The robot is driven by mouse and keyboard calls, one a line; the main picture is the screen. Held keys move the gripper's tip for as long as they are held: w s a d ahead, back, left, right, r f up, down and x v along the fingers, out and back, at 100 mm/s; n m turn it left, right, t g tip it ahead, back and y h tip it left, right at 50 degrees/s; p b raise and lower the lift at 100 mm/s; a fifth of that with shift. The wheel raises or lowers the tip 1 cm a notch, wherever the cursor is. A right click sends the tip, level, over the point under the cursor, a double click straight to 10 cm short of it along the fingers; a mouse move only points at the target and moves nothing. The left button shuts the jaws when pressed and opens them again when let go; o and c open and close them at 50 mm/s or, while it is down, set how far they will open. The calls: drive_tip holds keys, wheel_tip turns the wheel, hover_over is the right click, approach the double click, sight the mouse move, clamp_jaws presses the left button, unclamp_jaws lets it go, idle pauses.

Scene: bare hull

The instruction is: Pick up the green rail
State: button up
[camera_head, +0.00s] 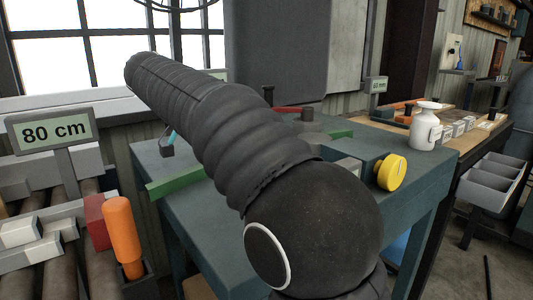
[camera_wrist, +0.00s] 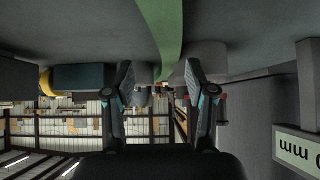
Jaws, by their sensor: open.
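The green rail (camera_head: 176,181) lies across the teal table in the head view. My black arm covers its middle, and a green stretch (camera_head: 340,135) shows on the arm's other side. In the wrist view, the green rail (camera_wrist: 163,28) runs down from the top edge, narrowing toward the space between my fingers. My gripper (camera_wrist: 159,70) is open, with two dark fingers apart and nothing held between them. The rail appears beyond the fingertips; I cannot tell the exact gap. In the head view most of my gripper is hidden behind the arm.
The teal table (camera_head: 418,188) also carries a yellow round knob (camera_head: 391,172) and a red-handled item (camera_head: 290,110). A white bottle (camera_head: 425,128) stands at right. Grey bins (camera_head: 492,182) stand far right.

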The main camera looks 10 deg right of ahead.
drive_tip(key=x, duration=0.5)
drive_tip(key=shift+c, duration=0.2)
clamp_jaws()
